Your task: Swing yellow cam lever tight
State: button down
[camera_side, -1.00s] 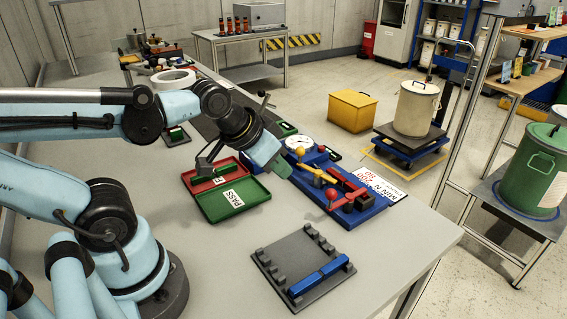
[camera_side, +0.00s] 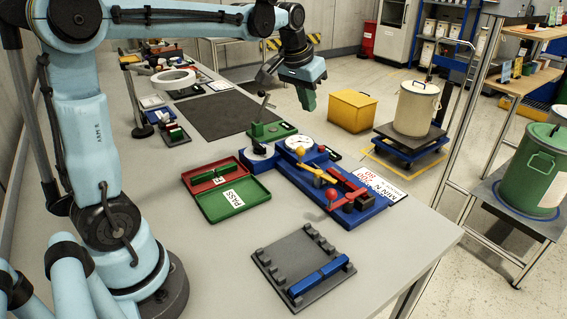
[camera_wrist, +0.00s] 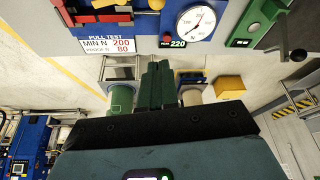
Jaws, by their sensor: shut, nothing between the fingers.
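The yellow cam lever (camera_side: 317,173) lies across the blue test fixture (camera_side: 352,208), slanting from a yellow knob at upper left down toward the red parts. A red lever with a round red knob (camera_side: 332,194) stands at the fixture's right part. A white dial gauge (camera_side: 299,142) sits at the fixture's far end; it also shows in the wrist view (camera_wrist: 196,23). My gripper (camera_side: 307,108) hangs raised above and behind the fixture, touching nothing. Its green fingers (camera_wrist: 158,85) are together and empty in the wrist view.
An open red and green PASS box (camera_side: 232,198) lies left of the fixture. A dark rack with blue bars (camera_side: 303,268) lies in front. A sign reading MIN N 200 (camera_side: 380,185) adjoins the fixture's right side. A green-based device with an upright lever (camera_side: 270,130) stands behind.

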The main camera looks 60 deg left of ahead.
jog(key=shift+w+a+f, duration=0.1)
jog(key=shift+w+a, duration=0.3)
jog(key=shift+a, duration=0.05)
jog(key=shift+f, duration=0.1)
jog(key=x, duration=0.9)
jog(key=shift+w+f, duration=0.15)
jog(key=shift+f, duration=0.2)
jog(key=s, duration=0.2)
jog(key=s+d, duration=0.1)
jog(key=s, duration=0.1)
jog(key=shift+f, duration=0.4)
